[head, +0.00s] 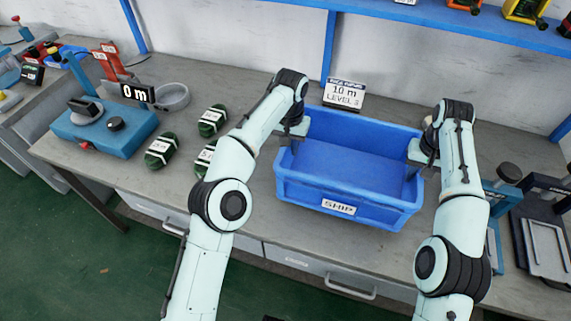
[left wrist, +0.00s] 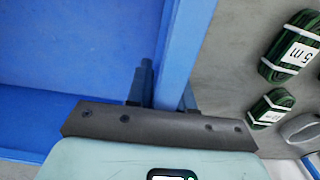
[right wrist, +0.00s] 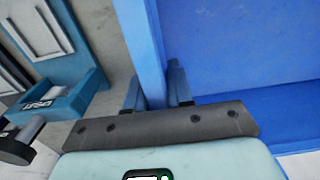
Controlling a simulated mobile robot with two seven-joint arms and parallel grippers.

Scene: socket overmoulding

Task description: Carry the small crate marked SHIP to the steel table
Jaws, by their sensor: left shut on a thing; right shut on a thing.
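The small blue crate (head: 345,205) marked SHIP sits upright at the middle of the grey-topped bench, and it looks empty. I cannot tell whether its base touches the bench top. My left gripper (head: 292,130) is shut on the crate's left wall; the left wrist view shows the fingers (left wrist: 166,90) on either side of the crate rim (left wrist: 185,50). My right gripper (head: 420,156) is shut on the right wall; the right wrist view shows its fingers (right wrist: 158,88) astride the rim (right wrist: 148,45). I cannot tell which surface is the steel table.
Several green wrapped bundles (head: 161,150) lie left of the crate, near a blue device (head: 105,125) with a "0 m" display. A sign (head: 343,94) reading "10 m LEVEL 3" stands behind the crate. Dark equipment (head: 540,230) stands at the right. A blue shelf edge (head: 430,18) runs above.

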